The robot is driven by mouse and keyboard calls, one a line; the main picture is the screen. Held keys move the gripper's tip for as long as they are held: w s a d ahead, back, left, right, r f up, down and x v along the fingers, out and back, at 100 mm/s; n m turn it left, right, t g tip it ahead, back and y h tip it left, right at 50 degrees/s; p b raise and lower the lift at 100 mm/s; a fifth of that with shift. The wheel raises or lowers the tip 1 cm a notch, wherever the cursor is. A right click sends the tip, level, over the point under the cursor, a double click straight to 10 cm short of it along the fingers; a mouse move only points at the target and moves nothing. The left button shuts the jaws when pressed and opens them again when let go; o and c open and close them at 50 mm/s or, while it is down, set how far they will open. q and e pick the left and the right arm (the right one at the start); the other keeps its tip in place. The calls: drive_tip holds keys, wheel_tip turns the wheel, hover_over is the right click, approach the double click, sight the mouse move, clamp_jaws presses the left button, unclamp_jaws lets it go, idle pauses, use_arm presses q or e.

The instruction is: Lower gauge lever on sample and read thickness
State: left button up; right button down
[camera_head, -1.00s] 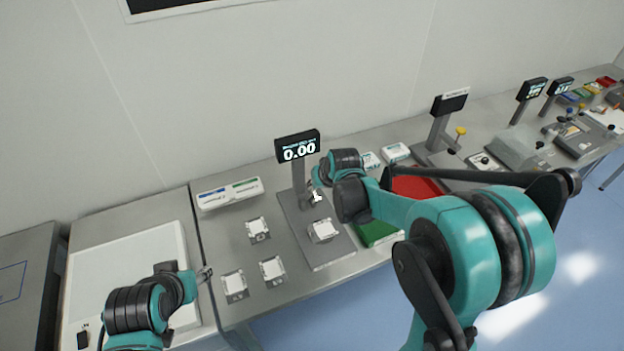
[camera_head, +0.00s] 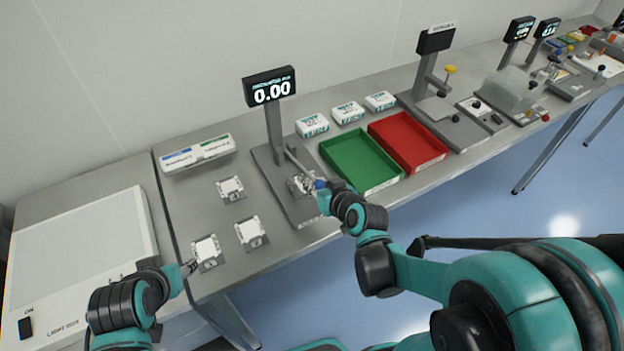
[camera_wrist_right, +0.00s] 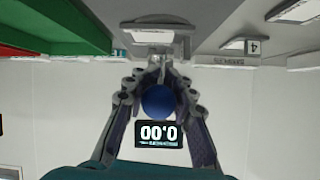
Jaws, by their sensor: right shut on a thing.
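The thickness gauge display (camera_head: 270,88) stands on a post above a grey base (camera_head: 270,185) and reads 0.00. It also shows upside down in the right wrist view (camera_wrist_right: 158,134). The gauge lever (camera_head: 298,160) slants down from the post to a blue ball knob (camera_head: 319,184), which shows large in the right wrist view (camera_wrist_right: 158,102). My right gripper (camera_head: 308,186) is shut on this knob, with fingers either side of it. A white sample in a holder (camera_wrist_right: 152,36) is beyond the fingers; in the head view the gripper largely hides it. My left gripper (camera_head: 190,267) is far from the gauge; its fingers are too small to judge.
Several sample holders (camera_head: 231,189) lie left of the gauge. A green tray (camera_head: 360,160) and a red tray (camera_head: 408,143) sit close on its right, with white packs (camera_head: 312,126) behind. A light box (camera_head: 75,255) is at far left.

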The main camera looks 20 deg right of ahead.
drive_tip(key=shift+s+f+b, duration=0.15)
drive_tip(key=shift+f+b, duration=0.65)
drive_tip(key=shift+f, duration=0.45)
drive_tip(key=c, duration=1.3)
unclamp_jaws()
drive_tip(key=shift+o, duration=0.2)
drive_tip(key=v, duration=1.2)
